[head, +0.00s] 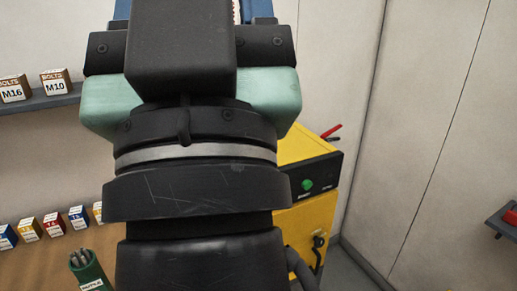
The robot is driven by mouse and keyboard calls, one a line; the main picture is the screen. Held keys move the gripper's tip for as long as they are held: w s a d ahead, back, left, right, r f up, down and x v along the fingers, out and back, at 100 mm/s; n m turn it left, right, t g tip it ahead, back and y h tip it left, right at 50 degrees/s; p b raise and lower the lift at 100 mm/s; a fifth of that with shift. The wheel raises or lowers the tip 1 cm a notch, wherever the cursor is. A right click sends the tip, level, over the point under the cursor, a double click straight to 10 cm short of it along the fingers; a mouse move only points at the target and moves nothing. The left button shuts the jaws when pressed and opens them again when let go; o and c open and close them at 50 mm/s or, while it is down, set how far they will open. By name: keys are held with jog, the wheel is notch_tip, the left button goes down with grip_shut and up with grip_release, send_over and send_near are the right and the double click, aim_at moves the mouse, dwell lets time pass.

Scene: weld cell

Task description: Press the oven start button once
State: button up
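A yellow cabinet (305,225) stands behind my arm, right of the middle, partly hidden by it. Its sloped black panel (325,172) carries a round green button (307,185), with small lettering beneath that I cannot read surely. I take this cabinet to be the oven. My gripper (180,50) fills the upper middle of the view, seen from behind. Its fingertips are hidden or out of frame, so I cannot see whether it is open or shut. In the picture it is up and left of the button, and no part of it is seen touching the button.
A red-handled item (331,131) lies on the cabinet. A shelf (40,103) at left holds bolt boxes marked M16 and M10. Several coloured boxes (54,224) and a green canister of rods (88,270) are below. A red item (510,217) sits at far right.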

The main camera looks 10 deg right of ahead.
grip_shut()
dwell(1.4)
